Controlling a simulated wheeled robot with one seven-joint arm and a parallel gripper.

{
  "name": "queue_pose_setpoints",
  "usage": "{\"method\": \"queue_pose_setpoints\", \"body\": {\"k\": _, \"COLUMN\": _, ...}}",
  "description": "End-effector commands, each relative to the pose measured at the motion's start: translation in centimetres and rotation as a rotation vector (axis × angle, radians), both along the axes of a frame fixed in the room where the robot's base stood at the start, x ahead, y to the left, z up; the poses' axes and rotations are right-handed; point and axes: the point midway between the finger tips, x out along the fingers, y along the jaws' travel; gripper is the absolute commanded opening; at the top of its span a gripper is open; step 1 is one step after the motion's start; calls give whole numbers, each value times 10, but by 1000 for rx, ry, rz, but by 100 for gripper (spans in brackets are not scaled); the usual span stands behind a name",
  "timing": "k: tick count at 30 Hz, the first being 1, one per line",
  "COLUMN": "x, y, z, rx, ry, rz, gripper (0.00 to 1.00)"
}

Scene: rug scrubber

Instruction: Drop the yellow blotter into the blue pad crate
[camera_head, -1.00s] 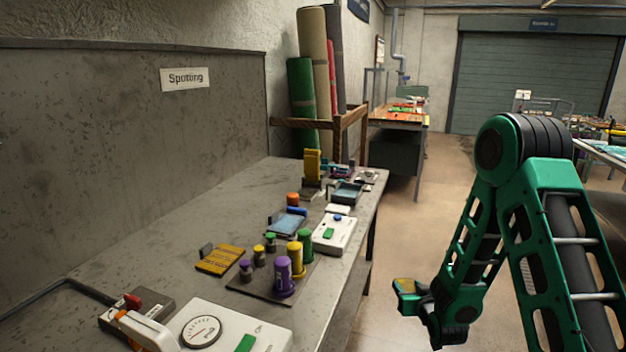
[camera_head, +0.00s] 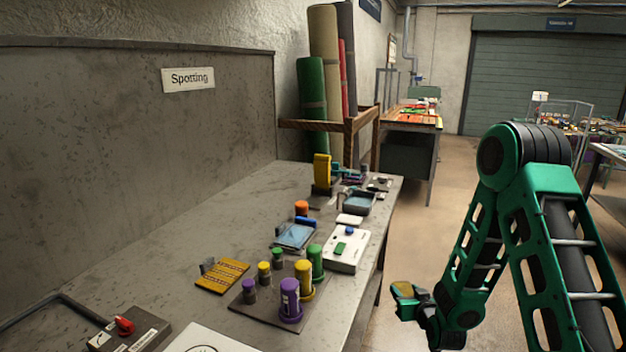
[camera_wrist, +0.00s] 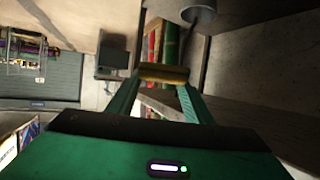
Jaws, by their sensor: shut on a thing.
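My gripper (camera_head: 405,292) is shut on a yellow block-like thing, which I take for the yellow blotter (camera_head: 403,288). In the wrist view the blotter (camera_wrist: 163,74) lies crosswise between the two green fingertips. It is held over the aisle floor, right of the table and apart from it. I cannot pick out the blue pad crate for certain. A shallow blue tray (camera_head: 295,235) lies mid-table, and a grey-blue tray (camera_head: 358,203) sits farther back.
The grey table (camera_head: 180,250) runs along the left wall. It bears a yellow-brown rack (camera_head: 222,275), several coloured bottles on a board, and a white box (camera_head: 345,250). Rolled rugs (camera_head: 312,105) stand behind it. The aisle floor (camera_head: 440,210) is clear; another bench (camera_head: 412,125) stands beyond.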

Motion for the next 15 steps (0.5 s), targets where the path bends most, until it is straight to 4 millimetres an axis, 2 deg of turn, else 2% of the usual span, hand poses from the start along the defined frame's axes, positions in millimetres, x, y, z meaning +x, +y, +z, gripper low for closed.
{"method": "queue_pose_setpoints", "body": {"k": 6, "x": -3, "y": 36, "z": -35, "rx": 6, "ry": 8, "rz": 75, "gripper": 25}}
{"method": "queue_pose_setpoints", "body": {"k": 15, "x": -6, "y": 79, "z": -65, "rx": -1, "ry": 8, "rz": 173, "gripper": 25}}
